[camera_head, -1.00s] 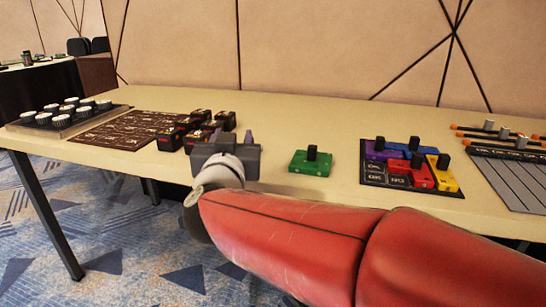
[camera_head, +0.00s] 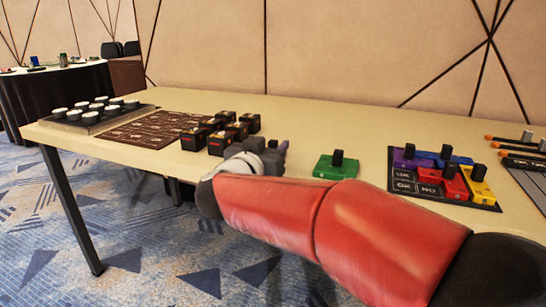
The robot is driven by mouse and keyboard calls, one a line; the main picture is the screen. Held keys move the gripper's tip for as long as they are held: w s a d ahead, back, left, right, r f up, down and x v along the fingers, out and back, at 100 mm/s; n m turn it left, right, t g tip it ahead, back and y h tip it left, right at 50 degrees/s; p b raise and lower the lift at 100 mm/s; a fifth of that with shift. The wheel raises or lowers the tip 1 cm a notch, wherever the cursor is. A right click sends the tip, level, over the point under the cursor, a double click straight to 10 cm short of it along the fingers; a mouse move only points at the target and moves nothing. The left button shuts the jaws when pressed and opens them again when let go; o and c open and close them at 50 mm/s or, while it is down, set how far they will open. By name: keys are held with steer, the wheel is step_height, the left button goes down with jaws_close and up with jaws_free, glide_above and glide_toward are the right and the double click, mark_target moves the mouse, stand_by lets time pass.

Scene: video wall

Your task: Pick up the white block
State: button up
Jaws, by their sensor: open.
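I cannot pick out a plain white block in the head view. The closest pale things are the white-topped round pieces (camera_head: 97,108) on a tray at the left end of the table and a small pale piece (camera_head: 528,137) at the far right edge, too small to make out. My gripper (camera_head: 280,147) is over the front of the table, just right of the black blocks (camera_head: 220,142) and left of the green block with a black knob (camera_head: 335,168). It is open, and I see nothing held. My wrist partly hides its fingers.
A dark printed mat (camera_head: 150,130) lies between the tray (camera_head: 75,122) and the black blocks. A dark board (camera_head: 404,180) with purple, blue, red and yellow knobbed pieces lies right of the green block. Orange-tipped sticks (camera_head: 505,141) lie at the right edge. The table's back strip (camera_head: 330,112) is clear.

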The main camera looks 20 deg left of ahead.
jaws_close()
stand_by(0.3)
steer(key=shift+r, duration=0.1)
